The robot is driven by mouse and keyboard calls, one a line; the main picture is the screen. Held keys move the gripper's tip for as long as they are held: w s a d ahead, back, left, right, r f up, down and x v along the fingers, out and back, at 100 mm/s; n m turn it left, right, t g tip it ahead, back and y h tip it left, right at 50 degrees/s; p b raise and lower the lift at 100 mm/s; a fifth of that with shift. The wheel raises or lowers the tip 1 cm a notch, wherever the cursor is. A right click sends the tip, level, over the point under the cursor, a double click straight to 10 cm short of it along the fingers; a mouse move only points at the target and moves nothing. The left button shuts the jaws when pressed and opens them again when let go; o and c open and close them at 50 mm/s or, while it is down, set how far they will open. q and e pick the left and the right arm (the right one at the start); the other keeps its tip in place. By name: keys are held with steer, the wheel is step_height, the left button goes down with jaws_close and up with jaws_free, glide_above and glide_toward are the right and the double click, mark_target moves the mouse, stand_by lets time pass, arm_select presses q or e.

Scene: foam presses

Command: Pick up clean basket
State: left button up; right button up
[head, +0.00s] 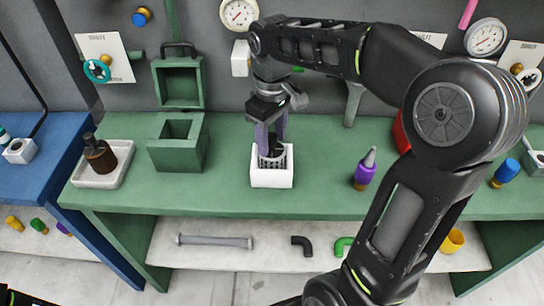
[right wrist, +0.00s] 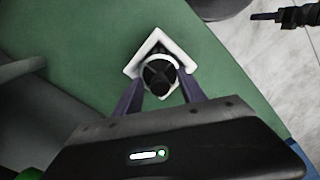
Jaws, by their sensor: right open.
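A dark mesh basket (head: 268,163) stands in a white square holder (head: 272,180) on the green bench. In the right wrist view the basket (right wrist: 158,76) is a dark round shape with a cross-shaped top inside the white holder (right wrist: 134,68). My right gripper (head: 270,140) points down over the basket, its purple fingers at its top. In the right wrist view the open fingers (right wrist: 160,95) lie on either side of the basket; whether they touch it is unclear. A dark part at the head view's lower left corner may be my left arm; its jaws cannot be made out.
A green open-lidded box (head: 178,145) and a white tray (head: 101,170) with a brown bottle (head: 100,156) stand left of the holder. A purple bottle (head: 365,172) stands right of it. The shelf below holds a grey bar (head: 215,241) and elbow pipes (head: 302,245).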

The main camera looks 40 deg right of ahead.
steer(key=shift+c, duration=0.5)
jaws_close()
stand_by(0.8)
